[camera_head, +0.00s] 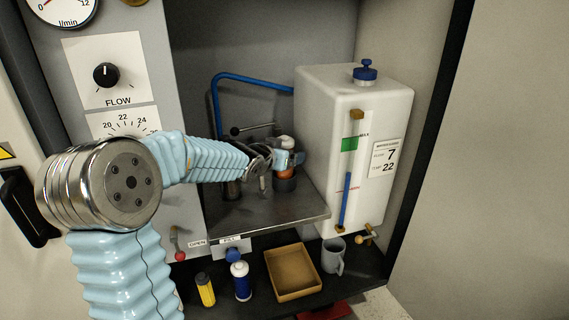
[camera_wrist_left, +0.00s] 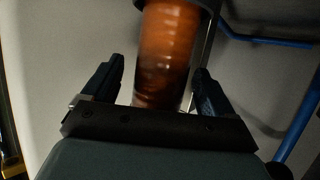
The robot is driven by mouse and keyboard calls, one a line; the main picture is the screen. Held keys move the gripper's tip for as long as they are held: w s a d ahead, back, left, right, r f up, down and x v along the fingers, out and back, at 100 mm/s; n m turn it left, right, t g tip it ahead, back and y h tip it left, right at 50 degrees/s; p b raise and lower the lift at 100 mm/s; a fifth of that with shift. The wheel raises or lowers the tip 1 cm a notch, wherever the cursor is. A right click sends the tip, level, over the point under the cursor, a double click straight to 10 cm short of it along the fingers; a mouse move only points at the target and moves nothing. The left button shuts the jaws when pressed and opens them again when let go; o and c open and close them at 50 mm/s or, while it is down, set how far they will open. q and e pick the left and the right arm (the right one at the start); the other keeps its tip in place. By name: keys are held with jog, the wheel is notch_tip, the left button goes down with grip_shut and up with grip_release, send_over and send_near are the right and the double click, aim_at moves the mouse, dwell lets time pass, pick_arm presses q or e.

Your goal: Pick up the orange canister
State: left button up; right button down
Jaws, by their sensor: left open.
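The orange canister (camera_wrist_left: 166,50) fills the upper middle of the left wrist view, between the two dark fingers of my left gripper (camera_wrist_left: 160,90). Visible gaps separate it from both fingers. A dark band shows at its top edge in that view. In the head view the canister (camera_head: 285,172) is mostly hidden behind my left gripper (camera_head: 284,160), with a pale top and a dark base showing on the metal shelf (camera_head: 260,213). My left gripper is open around the canister. My right gripper is in neither view.
A white tank (camera_head: 318,110) with a blue cap stands right of the canister. A blue pipe (camera_head: 245,78) runs behind it.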

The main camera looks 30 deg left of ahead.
pick_arm(q)
jog(key=shift+c, duration=0.5)
jog(key=c, duration=1.3)
jog(key=shift+o, duration=0.2)
jog(key=shift+r, duration=0.1)
